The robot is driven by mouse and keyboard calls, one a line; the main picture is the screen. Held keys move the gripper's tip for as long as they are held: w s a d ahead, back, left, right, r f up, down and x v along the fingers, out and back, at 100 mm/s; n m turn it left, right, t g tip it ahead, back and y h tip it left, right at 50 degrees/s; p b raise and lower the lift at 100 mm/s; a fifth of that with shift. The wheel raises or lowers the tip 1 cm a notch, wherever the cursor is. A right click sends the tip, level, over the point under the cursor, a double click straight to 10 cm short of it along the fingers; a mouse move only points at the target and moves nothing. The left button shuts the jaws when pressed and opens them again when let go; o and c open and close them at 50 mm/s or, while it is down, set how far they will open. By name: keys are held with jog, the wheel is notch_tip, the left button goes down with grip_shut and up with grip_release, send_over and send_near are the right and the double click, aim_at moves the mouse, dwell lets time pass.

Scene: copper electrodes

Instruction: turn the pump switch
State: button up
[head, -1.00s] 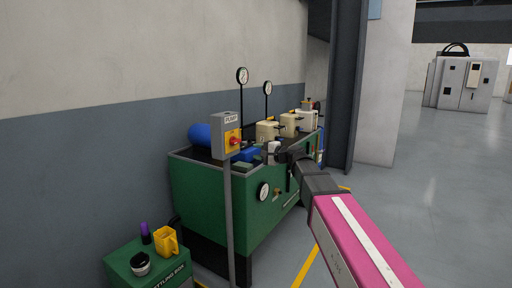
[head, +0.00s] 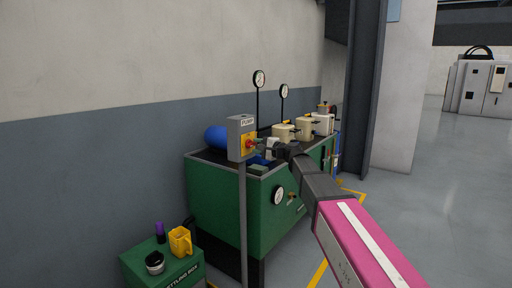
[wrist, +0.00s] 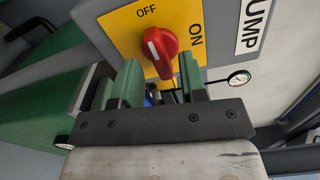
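The pump switch is a red rotary knob (wrist: 160,50) with a white mark, on a yellow plate (wrist: 120,28) lettered OFF and ON. The white mark points toward the OFF side. In the head view the grey switch box (head: 236,135), labelled PUMP, stands on a grey post in front of the green machine, and the red knob (head: 250,144) shows on its face. In the head view my gripper (head: 266,146) is close to the box.
The green machine (head: 236,210) carries a blue cylinder (head: 215,136), cream pots (head: 305,127) and gauges. A green settling box (head: 180,274) at lower left holds a yellow jug (head: 180,241). The floor at right (head: 440,180) is clear.

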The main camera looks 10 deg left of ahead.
jog(key=shift+w+a, duration=0.2)
jog(key=shift+a, duration=0.25)
dwell(0.3)
grip_shut()
